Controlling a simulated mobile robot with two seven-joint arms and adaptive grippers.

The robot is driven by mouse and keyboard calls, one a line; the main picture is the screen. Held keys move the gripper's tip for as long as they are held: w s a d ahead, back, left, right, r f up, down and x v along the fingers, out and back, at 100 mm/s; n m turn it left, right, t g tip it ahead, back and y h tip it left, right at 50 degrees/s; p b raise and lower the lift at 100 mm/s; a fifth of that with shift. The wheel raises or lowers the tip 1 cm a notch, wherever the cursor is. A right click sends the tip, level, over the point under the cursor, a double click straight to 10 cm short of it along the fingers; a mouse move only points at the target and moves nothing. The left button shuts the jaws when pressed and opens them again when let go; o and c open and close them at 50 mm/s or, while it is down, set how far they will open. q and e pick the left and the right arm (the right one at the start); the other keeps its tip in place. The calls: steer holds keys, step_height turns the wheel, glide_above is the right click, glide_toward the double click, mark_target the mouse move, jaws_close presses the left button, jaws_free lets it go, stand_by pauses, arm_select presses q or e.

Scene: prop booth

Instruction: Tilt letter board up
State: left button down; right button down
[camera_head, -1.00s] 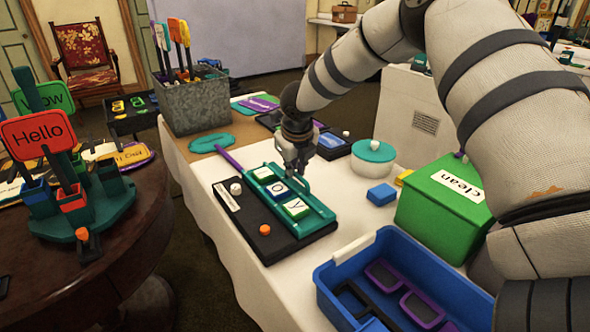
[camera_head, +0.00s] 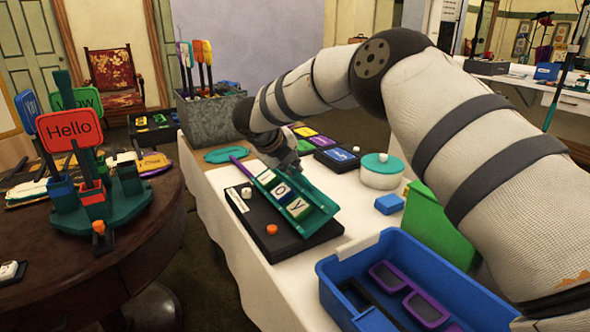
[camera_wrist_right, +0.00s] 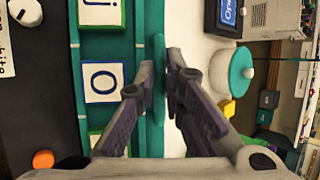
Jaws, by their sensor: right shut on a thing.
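The letter board is a teal tray (camera_head: 318,202) holding white letter tiles that read "JOY", hinged on a black base (camera_head: 258,226) on the white-clothed table. Its right long edge is raised off the base, so the board leans with the tiles turned toward the left. My right gripper (camera_head: 286,163) is at that raised edge. In the right wrist view my right gripper (camera_wrist_right: 160,90) is shut on the board's teal edge bar (camera_wrist_right: 158,58), with a finger on each side. The "O" tile (camera_wrist_right: 101,82) shows beside it. My left gripper is not in view.
An orange knob (camera_head: 272,229) and a white knob (camera_head: 246,193) stand on the base. A blue bin (camera_head: 338,268) with glasses frames is at front right. A white pot with teal lid (camera_head: 381,163), a blue block (camera_head: 389,204) and a green box (camera_head: 432,222) stand right of the board.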

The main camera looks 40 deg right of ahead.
steer(key=shift+a+r, duration=0.1)
steer(key=shift+a, duration=0.15)
steer(key=shift+a+h, duration=0.1)
steer(key=shift+h, duration=0.3)
steer(key=c, duration=1.7)
jaws_free()
steer(key=v, duration=1.2)
